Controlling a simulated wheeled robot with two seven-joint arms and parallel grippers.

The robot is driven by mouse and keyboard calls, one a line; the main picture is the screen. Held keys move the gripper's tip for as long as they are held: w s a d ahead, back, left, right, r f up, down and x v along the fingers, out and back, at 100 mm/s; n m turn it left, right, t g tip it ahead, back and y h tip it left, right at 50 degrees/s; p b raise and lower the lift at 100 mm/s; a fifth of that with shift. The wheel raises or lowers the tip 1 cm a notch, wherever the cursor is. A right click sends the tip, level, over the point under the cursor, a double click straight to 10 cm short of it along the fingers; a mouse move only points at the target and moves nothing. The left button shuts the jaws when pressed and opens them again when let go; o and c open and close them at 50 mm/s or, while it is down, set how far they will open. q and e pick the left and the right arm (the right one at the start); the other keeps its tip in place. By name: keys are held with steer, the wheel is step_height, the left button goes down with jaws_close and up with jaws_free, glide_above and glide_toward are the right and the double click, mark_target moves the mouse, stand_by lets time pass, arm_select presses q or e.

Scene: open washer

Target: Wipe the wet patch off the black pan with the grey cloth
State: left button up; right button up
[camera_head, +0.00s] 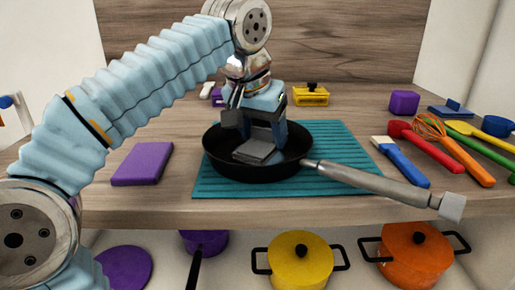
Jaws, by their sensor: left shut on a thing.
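The black pan (221,156) stands on a teal mat (330,140) in the middle of the counter, its grey handle (375,181) pointing to the lower right. My left gripper (264,138) points down over the pan and is shut on the grey cloth (257,152), a small flat grey piece low inside the pan. Whether it touches the pan floor I cannot tell. I see no wet patch; the gripper and cloth cover much of the pan floor. My right gripper is not in view.
A purple board (143,163) lies left of the mat. A blue-handled brush (402,161), a red spoon (432,144) and a whisk (455,148) lie at the right. A yellow box (311,96) stands behind. Pots (299,262) sit below the counter edge.

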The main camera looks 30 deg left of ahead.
mark_target(254, 147)
arm_select(q)
steer(key=shift+s+b, duration=0.45)
steer(key=shift+s, duration=1.55)
step_height(254, 147, up, 5)
steer(key=p, duration=0.5)
steer(key=shift+r, duration=1.1)
